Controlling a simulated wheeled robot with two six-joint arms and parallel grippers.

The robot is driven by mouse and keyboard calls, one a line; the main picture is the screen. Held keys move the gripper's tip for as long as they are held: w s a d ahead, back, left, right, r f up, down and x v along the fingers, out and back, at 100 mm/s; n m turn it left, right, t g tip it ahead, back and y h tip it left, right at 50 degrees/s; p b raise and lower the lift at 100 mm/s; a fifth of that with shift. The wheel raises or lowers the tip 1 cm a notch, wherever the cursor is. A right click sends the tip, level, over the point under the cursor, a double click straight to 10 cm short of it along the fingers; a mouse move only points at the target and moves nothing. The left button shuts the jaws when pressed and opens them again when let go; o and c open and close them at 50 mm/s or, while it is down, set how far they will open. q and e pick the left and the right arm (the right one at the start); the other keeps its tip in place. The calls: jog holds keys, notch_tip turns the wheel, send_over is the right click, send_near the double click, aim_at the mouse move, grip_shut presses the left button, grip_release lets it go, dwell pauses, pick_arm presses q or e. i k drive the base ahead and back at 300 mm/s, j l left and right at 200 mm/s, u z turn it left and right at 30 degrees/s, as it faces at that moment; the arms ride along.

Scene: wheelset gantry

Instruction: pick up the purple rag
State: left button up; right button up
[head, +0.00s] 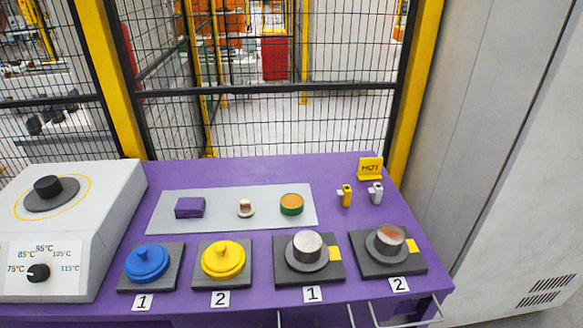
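The purple rag (190,207) is a small folded block. It lies on the left part of a light grey mat (225,222) on the purple table, and nothing covers it. Neither of my grippers shows in the head view.
A grey heater box (75,270) with dials stands left. Blue (147,262) and yellow (222,259) lids and two metal cylinders (307,245) (386,240) sit on dark plates in front. A small knobbed piece (246,208) and a green-orange tin (291,204) share the mat. A mesh fence (265,110) stands behind.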

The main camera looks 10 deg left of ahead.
aim_at(193, 208)
jog(key=u, duration=0.9)
